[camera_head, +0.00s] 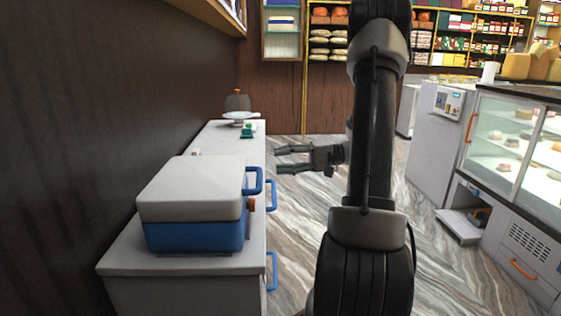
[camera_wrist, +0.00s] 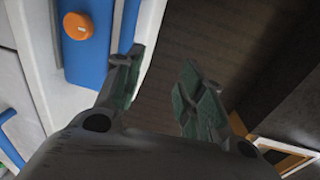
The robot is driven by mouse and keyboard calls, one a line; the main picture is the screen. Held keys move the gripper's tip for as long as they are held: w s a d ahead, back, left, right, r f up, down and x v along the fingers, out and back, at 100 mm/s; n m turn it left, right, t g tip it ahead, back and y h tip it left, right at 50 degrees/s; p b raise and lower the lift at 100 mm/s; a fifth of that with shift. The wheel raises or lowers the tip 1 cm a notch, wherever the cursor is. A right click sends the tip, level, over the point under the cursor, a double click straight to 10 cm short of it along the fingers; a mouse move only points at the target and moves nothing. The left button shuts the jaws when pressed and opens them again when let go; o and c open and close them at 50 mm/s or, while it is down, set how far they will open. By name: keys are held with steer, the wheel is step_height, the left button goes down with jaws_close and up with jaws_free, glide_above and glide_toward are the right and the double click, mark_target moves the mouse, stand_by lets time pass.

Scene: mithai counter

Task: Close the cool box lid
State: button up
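The cool box stands on the near end of the left counter. Its blue body (camera_head: 196,237) is under a thick light-grey lid (camera_head: 192,190). The lid lies flat on the body, with no gap visible from this side. A blue handle (camera_head: 258,181) and an orange knob (camera_head: 251,204) stick out on its right side. In the wrist view a blue panel (camera_wrist: 88,60) with an orange knob (camera_wrist: 78,25) shows beyond one finger. My gripper (camera_head: 280,160) is apart from the box, to its right and farther back, fingers pointing left. Its fingers are spread and empty in the wrist view (camera_wrist: 162,60).
The counter (camera_head: 215,140) runs back along the dark wall, with blue handles (camera_head: 271,270) on its front. A scale-like item (camera_head: 238,115) and a green object (camera_head: 247,131) stand farther back. A glass display case (camera_head: 515,140) is at right. The marbled floor between is clear.

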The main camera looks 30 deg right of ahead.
steer(key=v, duration=1)
steer(key=shift+s+d, duration=0.25)
steer(key=shift+d, duration=0.1)
